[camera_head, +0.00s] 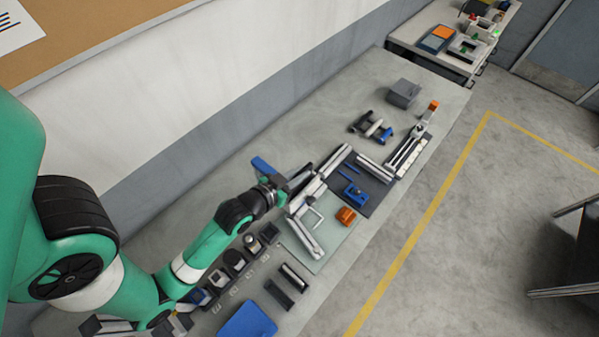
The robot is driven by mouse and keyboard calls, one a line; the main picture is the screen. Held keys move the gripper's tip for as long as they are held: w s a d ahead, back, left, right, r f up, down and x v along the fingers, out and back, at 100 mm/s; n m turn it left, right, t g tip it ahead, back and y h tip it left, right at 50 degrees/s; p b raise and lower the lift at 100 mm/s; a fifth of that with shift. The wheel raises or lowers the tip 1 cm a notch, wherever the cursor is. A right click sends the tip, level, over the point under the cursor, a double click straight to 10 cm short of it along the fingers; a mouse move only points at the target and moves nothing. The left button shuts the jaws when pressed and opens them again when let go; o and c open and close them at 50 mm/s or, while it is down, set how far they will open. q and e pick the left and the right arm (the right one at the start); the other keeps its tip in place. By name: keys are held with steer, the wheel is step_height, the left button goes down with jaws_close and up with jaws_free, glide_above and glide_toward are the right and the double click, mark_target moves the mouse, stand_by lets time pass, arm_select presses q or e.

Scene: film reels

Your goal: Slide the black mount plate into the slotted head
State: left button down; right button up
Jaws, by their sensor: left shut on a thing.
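My left gripper (283,186) reaches in over the bench from the left, beside the metal rail assembly (317,182). It is shut on a small dark piece, most likely the black mount plate, which is too small and too covered by the gripper to make out clearly. The slotted head cannot be told apart for sure among the metal and blue parts around the gripper. A blue part (263,166) shows just behind the gripper. My right gripper is not in view.
An orange block (345,216) lies on a pale green mat (318,256). A blue fixture (355,195) stands on a dark mat. Black parts (286,285) and a blue tray (247,322) lie at the front. A grey box (403,94) stands far back, with clear bench to its left.

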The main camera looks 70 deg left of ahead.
arm_select(q)
steer(key=shift+f+b, duration=0.5)
steer(key=shift+f, duration=0.05)
stand_by(0.4)
steer(key=c, duration=1.2)
jaws_free()
steer(key=shift+o, duration=0.2)
steer(key=shift+f, duration=0.1)
steer(key=shift+p+v, duration=0.55)
steer(key=shift+v, duration=0.75)
steer(key=v, duration=0.8)
steer(key=shift+s+d, duration=0.15)
